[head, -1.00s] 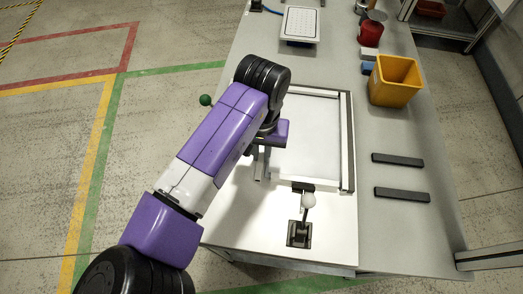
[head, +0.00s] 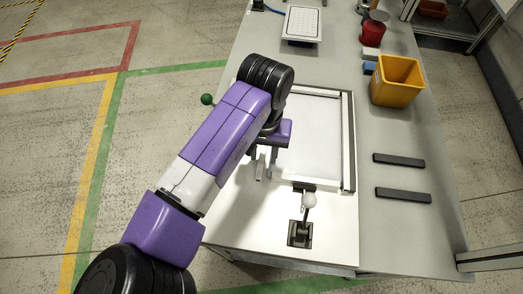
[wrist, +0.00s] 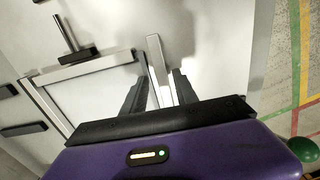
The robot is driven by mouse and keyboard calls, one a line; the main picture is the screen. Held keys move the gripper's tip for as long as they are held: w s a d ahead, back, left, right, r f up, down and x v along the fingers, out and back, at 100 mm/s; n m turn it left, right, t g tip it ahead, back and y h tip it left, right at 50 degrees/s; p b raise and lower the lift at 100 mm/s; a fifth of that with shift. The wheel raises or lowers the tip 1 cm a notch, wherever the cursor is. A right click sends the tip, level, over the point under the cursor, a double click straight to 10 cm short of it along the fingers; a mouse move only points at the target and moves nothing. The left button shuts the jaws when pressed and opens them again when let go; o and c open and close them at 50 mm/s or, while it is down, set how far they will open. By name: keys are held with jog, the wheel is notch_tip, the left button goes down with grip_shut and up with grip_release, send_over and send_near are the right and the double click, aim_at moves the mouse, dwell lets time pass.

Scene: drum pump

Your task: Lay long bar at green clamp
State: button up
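The long bar is a pale metal strip (wrist: 156,65) between my fingers in the wrist view; in the head view its near end (head: 261,170) shows below my gripper. My gripper (wrist: 160,82) has its fingers spread, with a gap beside the bar, so it looks open around it. The bar lies close to the end of a short frame bar (wrist: 85,70); whether it touches the plate is unclear. The green clamp shows only as a green ball knob (head: 206,99), left of my arm; it also shows in the wrist view (wrist: 303,150). My arm hides its body.
A white-knobbed clamp (head: 300,232) stands at the near edge of the white plate (head: 335,235). Another long bar (head: 348,140) lines the frame's right side. Two dark strips (head: 399,160) (head: 403,195) and a yellow bin (head: 398,82) are on the table at right.

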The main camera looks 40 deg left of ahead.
notch_tip(320, 180, up, 12)
jog(key=b, duration=0.1)
jog(key=shift+a, duration=0.15)
dwell(0.6)
